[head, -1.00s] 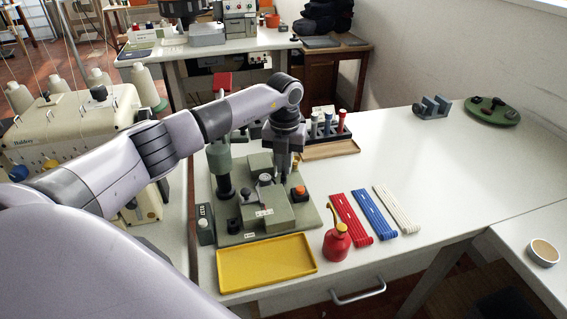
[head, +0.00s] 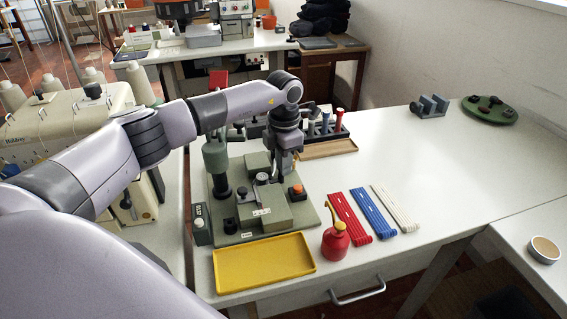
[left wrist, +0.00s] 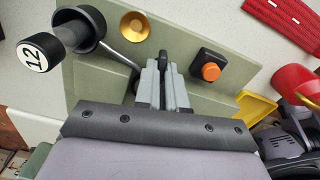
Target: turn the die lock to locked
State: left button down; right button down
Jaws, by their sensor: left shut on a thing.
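The sewing station is a grey-green machine (head: 282,214) on a flat base on the white table. My left gripper (head: 281,178) reaches down over its back right part, between a small round silver piece (head: 262,177) and an orange button (head: 297,190). In the left wrist view the fingers of the left gripper (left wrist: 165,72) are shut on a narrow black piece (left wrist: 163,60), probably the die lock's handle. The fingers hide most of it, and its lock position cannot be read. A black knob marked 12 (left wrist: 35,52) and a brass disc (left wrist: 135,26) are nearby. My right gripper is not in view.
A yellow tray (head: 264,263) lies in front of the machine. A rack of colored-top tools (head: 325,127) stands behind. The table's right side is largely clear.

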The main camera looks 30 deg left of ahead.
pick_arm(q)
jog(key=shift+r+m, duration=0.1)
jog(key=shift+m, duration=0.9)
jog(key=c, duration=1.2)
grip_release()
notch_tip(320, 180, up, 7)
jog(key=shift+r+b, duration=0.1)
jog(key=shift+b, duration=0.25)
